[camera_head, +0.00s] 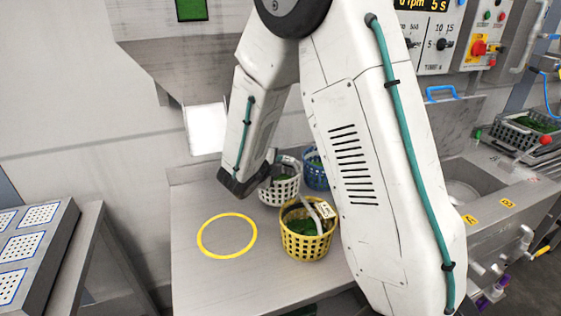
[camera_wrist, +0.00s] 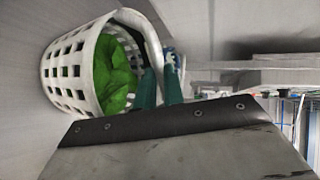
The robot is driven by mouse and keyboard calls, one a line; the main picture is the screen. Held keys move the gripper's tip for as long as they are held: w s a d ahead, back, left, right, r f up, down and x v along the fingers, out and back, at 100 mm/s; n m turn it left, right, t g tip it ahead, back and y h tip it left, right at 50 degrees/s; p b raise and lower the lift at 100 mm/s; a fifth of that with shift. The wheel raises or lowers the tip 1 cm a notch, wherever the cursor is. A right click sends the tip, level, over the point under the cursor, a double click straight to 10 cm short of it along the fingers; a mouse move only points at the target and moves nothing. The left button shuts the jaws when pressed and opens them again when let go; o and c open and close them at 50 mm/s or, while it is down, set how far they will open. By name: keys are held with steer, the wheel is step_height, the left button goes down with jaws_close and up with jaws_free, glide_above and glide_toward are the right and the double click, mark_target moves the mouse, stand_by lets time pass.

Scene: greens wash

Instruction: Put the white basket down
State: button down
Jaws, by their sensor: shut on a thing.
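The white basket (camera_head: 283,190) shows in the head view at the back of the steel table (camera_head: 190,200), upright, with green leaves inside. In the wrist view the white basket (camera_wrist: 76,72) lies at the left, its open mouth with bright green leaves facing right. My gripper (camera_head: 266,172) reaches it from the left. In the wrist view the teal fingers of my gripper (camera_wrist: 161,85) are shut on the basket's curved handle. I cannot tell whether the basket's bottom touches the table.
A yellow basket (camera_head: 306,246) with greens and a tag stands in front of the white one. A blue basket (camera_head: 315,178) is close behind on the right. A yellow ring (camera_head: 202,246) marks a clear spot on the table. A sink (camera_head: 462,192) is at the right.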

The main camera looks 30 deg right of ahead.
steer(key=shift+w+d, duration=0.55)
steer(key=shift+d, duration=0.1)
steer(key=shift+w+d+f, duration=0.1)
steer(key=shift+w+f, duration=0.05)
steer(key=shift+f, duration=0.15)
steer(key=shift+a+f, duration=0.3)
steer(key=shift+d+f, duration=0.1)
steer(key=shift+d, duration=0.25)
steer(key=shift+f, duration=0.15)
steer(key=c, duration=1.5)
jaws_free()
